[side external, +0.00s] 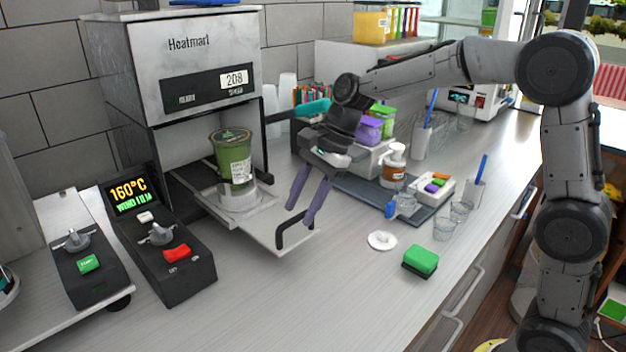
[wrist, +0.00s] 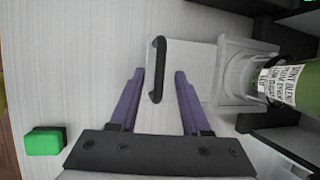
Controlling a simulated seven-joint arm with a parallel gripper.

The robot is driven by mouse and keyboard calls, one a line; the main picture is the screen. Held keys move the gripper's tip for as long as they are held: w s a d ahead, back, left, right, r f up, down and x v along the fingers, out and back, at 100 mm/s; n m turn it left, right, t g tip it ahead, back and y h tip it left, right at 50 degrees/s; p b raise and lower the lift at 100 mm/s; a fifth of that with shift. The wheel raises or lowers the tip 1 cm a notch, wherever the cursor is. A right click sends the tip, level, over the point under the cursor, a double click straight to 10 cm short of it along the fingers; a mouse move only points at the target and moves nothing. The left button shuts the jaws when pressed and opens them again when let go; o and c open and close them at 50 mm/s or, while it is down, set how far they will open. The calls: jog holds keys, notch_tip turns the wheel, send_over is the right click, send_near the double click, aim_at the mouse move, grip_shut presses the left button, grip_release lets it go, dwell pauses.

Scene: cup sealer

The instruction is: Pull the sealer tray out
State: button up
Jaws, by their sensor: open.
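The cup sealer (side external: 190,60) stands at the left with a grey marbled front. Its tray (side external: 262,222) sticks out toward the counter's front, and its flat plate also shows in the wrist view (wrist: 190,62). A green labelled cup (side external: 232,160) stands upright in the tray's round holder (side external: 240,197). The black tray handle (side external: 290,230) is at the tray's outer end. My gripper (side external: 302,218), with purple fingers, is open above the handle. In the wrist view, the handle (wrist: 157,70) lies between and just ahead of the spread fingertips (wrist: 160,73); I cannot tell whether they touch.
A green and black sponge (side external: 420,261) and a white round lid (side external: 382,240) lie on the counter to the right. A dark control box (side external: 165,250) stands left of the tray. A dark mat (side external: 375,195) holds bottles and glasses behind. Counter in front of the handle is clear.

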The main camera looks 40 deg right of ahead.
jog(key=v, duration=1.3)
jog(key=shift+r, duration=0.15)
jog(key=s+a+r+n+t+h, duration=0.15)
jog(key=s+n, duration=0.25)
jog(key=s, duration=1.1)
jog(key=s+d+f+n+t+h, duration=0.2)
jog(key=s+d+f+n, duration=0.3)
jog(key=s+f+n, duration=0.4)
jog(key=shift+s+f+n+h, duration=0.35)
jog(key=shift+f+n+h, duration=0.2)
jog(key=shift+f+n, duration=1.5)
